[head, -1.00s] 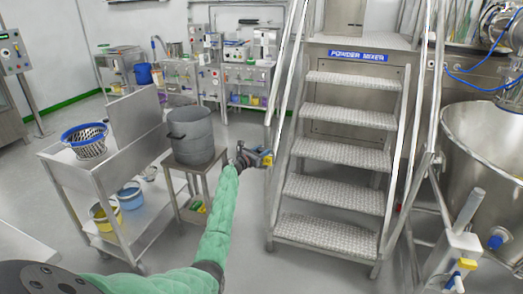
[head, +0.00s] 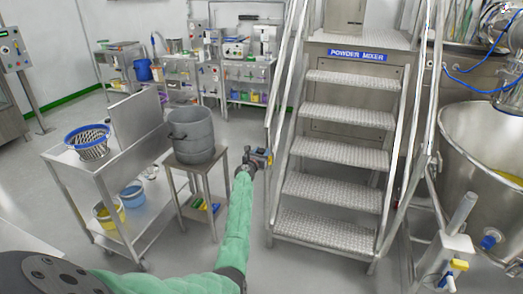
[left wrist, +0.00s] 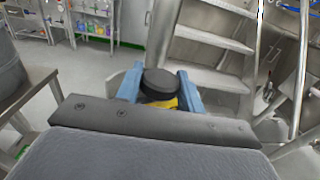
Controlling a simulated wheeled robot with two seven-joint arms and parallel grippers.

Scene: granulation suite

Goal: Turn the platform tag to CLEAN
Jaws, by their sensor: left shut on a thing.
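My left gripper (head: 262,157) reaches to the left handrail of the steps, at about the height of the middle steps. In the left wrist view its two blue fingers (left wrist: 160,90) are shut on the platform tag, of which a round black knob (left wrist: 159,80) and a piece of yellow (left wrist: 167,103) show between them. The fingers and wrist hide most of the tag, and no lettering on it can be read. My right gripper is not in view.
Metal steps (head: 340,152) rise to a platform marked POWDER MIXER. A small table (head: 213,170) with a grey pot (head: 192,138) stands close left of my left arm. A steel trolley (head: 150,140) is farther left. A large steel bowl (head: 490,150) is at the right.

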